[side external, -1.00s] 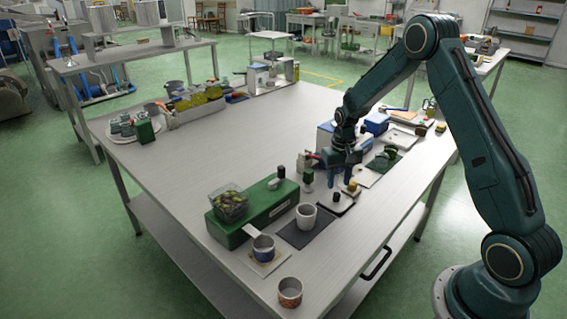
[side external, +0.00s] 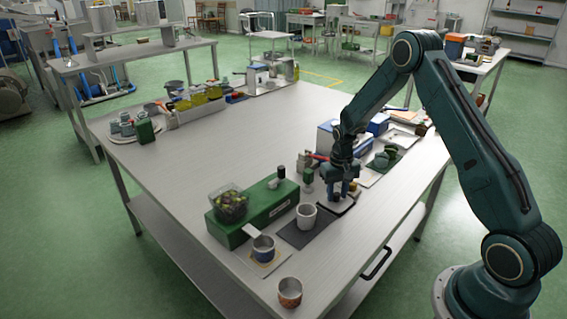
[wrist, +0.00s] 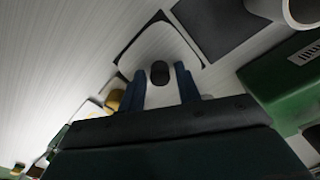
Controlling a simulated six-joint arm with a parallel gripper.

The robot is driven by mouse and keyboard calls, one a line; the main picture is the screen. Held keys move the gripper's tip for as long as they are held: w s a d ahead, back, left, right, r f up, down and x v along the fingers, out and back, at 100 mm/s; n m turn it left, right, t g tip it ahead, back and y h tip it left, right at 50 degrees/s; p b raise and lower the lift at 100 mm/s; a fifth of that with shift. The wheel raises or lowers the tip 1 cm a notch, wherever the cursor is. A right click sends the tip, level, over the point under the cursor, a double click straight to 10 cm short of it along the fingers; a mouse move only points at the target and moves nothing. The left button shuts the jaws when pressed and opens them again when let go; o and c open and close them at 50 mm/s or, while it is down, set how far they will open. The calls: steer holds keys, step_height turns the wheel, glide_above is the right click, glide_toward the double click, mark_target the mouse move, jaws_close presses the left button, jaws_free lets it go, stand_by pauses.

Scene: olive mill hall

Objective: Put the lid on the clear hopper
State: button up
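The clear hopper (side external: 229,205), with green and dark olives in it, stands on the left end of a long green machine (side external: 262,212). In the wrist view my gripper's blue fingers (wrist: 160,74) stand open on either side of the knob, with gaps showing between knob and fingers.
A white cup (side external: 306,216) stands on a dark mat (side external: 298,236) left of my gripper. A green-capped bottle (side external: 307,180) stands close by. The table's middle is clear.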

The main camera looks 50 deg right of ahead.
mark_target(337, 194)
steer(key=c, duration=0.5)
steer(key=shift+r, duration=0.15)
steer(key=shift+r, duration=3.2)
